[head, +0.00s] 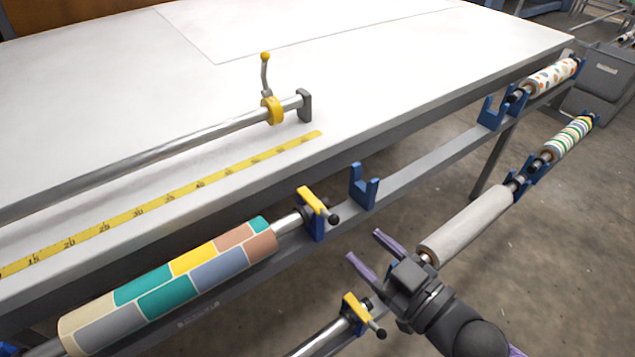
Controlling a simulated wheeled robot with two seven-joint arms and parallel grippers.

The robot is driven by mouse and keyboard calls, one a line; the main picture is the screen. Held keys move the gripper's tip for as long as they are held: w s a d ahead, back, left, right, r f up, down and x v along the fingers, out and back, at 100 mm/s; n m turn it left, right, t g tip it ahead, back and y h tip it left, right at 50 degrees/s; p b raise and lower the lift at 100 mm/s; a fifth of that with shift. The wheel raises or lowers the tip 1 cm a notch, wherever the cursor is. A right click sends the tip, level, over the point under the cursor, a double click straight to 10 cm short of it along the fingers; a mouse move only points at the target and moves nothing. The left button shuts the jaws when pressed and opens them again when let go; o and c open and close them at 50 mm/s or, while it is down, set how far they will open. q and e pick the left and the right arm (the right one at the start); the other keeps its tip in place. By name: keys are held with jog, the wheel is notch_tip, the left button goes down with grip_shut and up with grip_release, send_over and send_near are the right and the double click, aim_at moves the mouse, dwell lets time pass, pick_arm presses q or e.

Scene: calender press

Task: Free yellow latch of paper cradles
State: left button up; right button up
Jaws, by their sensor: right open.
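A yellow latch (317,203) with a black knob lies across the blue cradle (314,228) that holds the right shaft end of a brick-patterned paper roll (175,282). A second yellow latch (357,309) with a dark-tipped handle sits on a lower cradle, over the end of a bare metal shaft (322,340). My right gripper (365,245) has purple fingers, spread apart and empty. It is right of and below the upper latch, and above the lower latch in the picture, apart from both. My left gripper is out of view.
An empty blue cradle (363,190) stands on the rail. A grey roll (466,226) lies close beside my right gripper. Dotted (551,76) and striped (568,138) rolls sit farther right. The white table (110,90) carries a metal bar (150,155) and yellow ruler (150,210).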

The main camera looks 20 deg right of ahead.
aim_at(328, 214)
jog(key=b+x, duration=0.2)
jog(key=x, duration=0.6)
jog(key=shift+a, duration=0.25)
jog(key=shift+w+a+r, duration=0.1)
jog(key=shift+w+a, duration=0.05)
jog(key=shift+w, duration=0.2)
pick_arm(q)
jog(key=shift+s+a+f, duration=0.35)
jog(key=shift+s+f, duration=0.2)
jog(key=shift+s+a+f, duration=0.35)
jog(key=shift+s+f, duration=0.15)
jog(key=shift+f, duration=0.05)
pick_arm(e)
jog(key=c, duration=0.7)
grip_shut()
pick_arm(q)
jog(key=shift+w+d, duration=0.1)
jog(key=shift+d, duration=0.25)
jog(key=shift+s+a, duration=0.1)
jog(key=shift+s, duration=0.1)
